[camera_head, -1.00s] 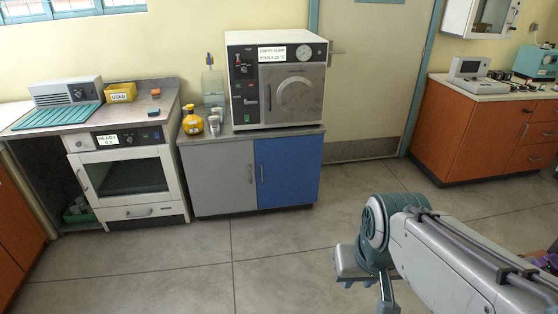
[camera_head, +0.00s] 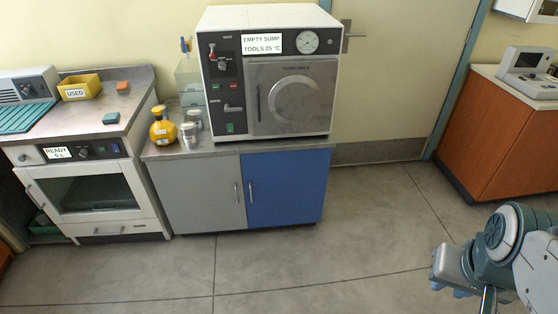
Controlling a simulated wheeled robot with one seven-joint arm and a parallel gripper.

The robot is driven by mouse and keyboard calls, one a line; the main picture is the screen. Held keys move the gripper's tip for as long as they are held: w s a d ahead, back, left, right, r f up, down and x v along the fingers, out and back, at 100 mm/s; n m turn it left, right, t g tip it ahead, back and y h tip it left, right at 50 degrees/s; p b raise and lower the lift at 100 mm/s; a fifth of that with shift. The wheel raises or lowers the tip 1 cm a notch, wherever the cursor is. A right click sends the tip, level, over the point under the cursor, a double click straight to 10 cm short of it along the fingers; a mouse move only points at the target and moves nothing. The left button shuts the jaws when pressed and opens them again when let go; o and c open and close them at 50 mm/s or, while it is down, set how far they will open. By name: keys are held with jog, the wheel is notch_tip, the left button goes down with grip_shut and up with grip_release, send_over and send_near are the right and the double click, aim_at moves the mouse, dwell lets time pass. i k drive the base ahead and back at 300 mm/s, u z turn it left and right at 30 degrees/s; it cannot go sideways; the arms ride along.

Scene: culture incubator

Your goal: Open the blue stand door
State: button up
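The blue stand door (camera_head: 288,187) is the right-hand door of the low cabinet under the white autoclave-like unit. It is shut, with a vertical metal handle (camera_head: 251,192) near its left edge. The grey door (camera_head: 198,195) beside it on the left is also shut, with its own handle near the blue door.
The white unit (camera_head: 266,75) stands on the cabinet top, with a yellow bottle (camera_head: 163,131) and metal tins at left. An oven (camera_head: 92,190) stands left of the cabinet, and an orange-brown cabinet (camera_head: 512,140) at right. The floor (camera_head: 300,270) in front is clear.

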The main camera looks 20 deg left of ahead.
aim_at(284, 187)
jog(key=u, duration=0.7)
jog(key=i, duration=1.15)
jog(key=u, duration=0.9)
